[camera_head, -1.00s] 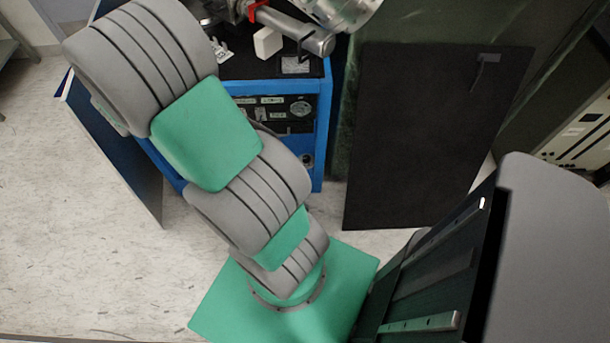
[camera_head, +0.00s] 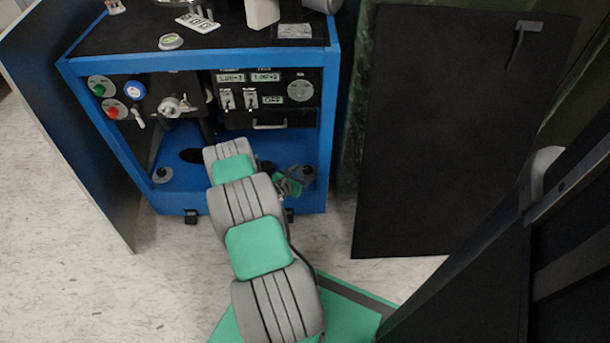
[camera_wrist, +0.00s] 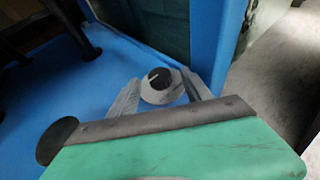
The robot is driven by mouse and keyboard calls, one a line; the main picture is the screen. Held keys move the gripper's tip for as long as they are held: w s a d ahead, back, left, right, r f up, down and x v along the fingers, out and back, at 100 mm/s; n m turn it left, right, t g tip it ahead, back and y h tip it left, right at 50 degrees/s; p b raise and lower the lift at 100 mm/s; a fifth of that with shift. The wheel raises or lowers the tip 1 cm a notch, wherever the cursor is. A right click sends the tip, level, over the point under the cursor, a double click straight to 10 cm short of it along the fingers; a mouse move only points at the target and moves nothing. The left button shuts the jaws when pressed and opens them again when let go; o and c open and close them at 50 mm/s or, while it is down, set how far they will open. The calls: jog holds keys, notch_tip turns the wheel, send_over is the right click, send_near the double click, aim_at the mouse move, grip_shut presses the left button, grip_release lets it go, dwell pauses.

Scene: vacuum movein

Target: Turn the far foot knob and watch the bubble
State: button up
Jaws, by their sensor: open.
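A foot knob with a dark top and a white mark sits on a pale round base in the wrist view (camera_wrist: 160,78), on the blue floor of the cabinet. My gripper (camera_wrist: 161,93) is open, with one finger on each side of this base; whether they touch it I cannot tell. In the head view my gripper (camera_head: 287,182) is low inside the cabinet at the right, close to a dark knob (camera_head: 308,173). Another foot knob (camera_head: 162,175) stands at the left of the cabinet floor. A small round disc, possibly the bubble level (camera_head: 171,41), lies on the cabinet top; its bubble is too small to read.
The blue cabinet frame (camera_head: 327,130) surrounds my arm, with a corner post close to my gripper. A switch panel (camera_head: 265,98) and valve fittings (camera_head: 175,106) are above. An open door (camera_head: 70,120) stands left, a dark panel (camera_head: 450,140) right.

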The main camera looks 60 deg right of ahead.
aim_at(308, 170)
jog(key=shift+x, duration=1.1)
grip_shut()
